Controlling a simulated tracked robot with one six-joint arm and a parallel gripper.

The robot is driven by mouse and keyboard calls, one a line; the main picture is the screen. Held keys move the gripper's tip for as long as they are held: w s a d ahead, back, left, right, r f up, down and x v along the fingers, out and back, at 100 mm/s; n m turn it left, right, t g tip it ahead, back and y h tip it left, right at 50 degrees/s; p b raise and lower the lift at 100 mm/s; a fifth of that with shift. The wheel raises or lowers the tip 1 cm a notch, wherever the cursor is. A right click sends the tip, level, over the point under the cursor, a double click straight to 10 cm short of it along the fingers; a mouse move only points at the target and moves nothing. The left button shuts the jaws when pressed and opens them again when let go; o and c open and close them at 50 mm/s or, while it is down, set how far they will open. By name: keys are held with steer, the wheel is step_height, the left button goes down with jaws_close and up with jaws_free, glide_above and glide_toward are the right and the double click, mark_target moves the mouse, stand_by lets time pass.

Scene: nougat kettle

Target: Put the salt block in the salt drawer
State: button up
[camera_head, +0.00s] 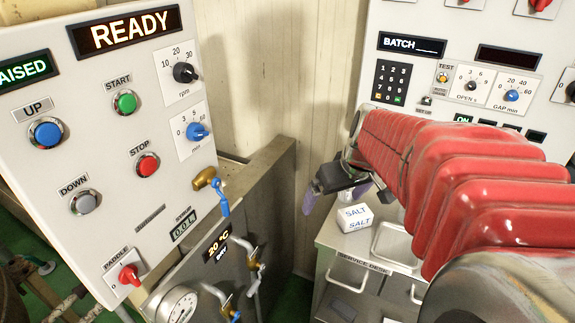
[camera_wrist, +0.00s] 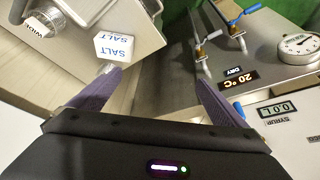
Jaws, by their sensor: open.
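The salt block (camera_head: 354,217) is white with blue SALT lettering and sits on top of the service desk (camera_head: 330,236). It also shows in the wrist view (camera_wrist: 115,47), just beyond the tip of the left purple finger, not between the fingers. My gripper (camera_head: 335,197) is open and empty at the left of the block. In the wrist view my gripper (camera_wrist: 160,80) has its fingers wide apart; whether the left tip touches the block I cannot tell. The desk front has drawers with pale handles (camera_head: 347,280); no readable label marks a salt drawer.
A tray-like recess (camera_head: 396,245) lies right of the block. A control panel (camera_head: 110,130) reading READY stands at the left, above a grey metal housing (camera_head: 265,185) with blue-handled valves and a gauge (camera_head: 178,305). A batch panel (camera_head: 465,75) stands behind my red-sleeved arm.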

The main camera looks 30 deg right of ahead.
glide_toward(357, 213)
step_height(357, 213, up, 3)
steer(key=shift+s+a+m, duration=0.25)
steer(key=shift+s+m, duration=0.05)
steer(key=shift+s, duration=0.1)
steer(key=shift+f, duration=0.15)
steer(key=shift+x, duration=4.2)
steer(key=shift+d+f, duration=0.1)
steer(key=shift+x, duration=2.55)
steer(key=shift+s, duration=0.15)
steer(key=shift+c, duration=0.5)
